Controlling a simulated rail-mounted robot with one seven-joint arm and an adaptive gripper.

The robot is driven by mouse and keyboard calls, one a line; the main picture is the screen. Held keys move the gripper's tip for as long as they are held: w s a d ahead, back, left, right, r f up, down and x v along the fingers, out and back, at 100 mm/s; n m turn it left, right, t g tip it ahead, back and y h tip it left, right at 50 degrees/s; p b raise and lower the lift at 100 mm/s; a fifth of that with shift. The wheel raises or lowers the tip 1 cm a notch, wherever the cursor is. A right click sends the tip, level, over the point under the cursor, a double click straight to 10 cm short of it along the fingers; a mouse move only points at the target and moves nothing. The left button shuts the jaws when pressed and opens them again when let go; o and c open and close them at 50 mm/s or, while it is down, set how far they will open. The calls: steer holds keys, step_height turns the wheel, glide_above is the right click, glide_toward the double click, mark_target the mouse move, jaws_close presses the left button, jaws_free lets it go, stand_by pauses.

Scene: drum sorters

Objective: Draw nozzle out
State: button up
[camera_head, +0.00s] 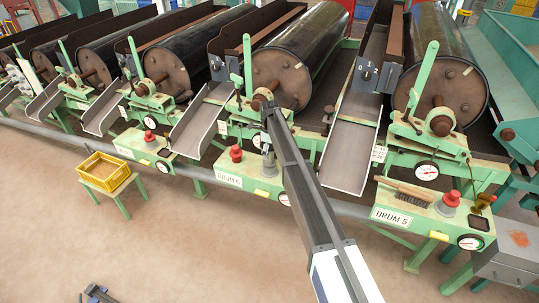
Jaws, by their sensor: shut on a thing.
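My arm reaches up from the bottom right to the middle drum (283,75). My gripper (267,108) is at that drum's front, close beside its tan hub (260,98). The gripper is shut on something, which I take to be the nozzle. It is small and dark here, and my own arm and wrist hide the nozzle, so I cannot tell how far in or out it sits. The green front frame (247,131) with its upright lever (248,62) stands just left of the gripper.
Pale chutes (348,150) slope down on both sides of this drum. A red button (236,153) stands on the green front panel (285,195). At right, a brush (402,190) lies on another panel. A yellow crate (103,172) sits on a green stand. The floor in front is mostly clear.

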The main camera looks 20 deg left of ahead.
steer(key=shift+r, duration=0.1)
step_height(320, 180, up, 20)
steer(key=b, duration=0.5)
stand_by(0.4)
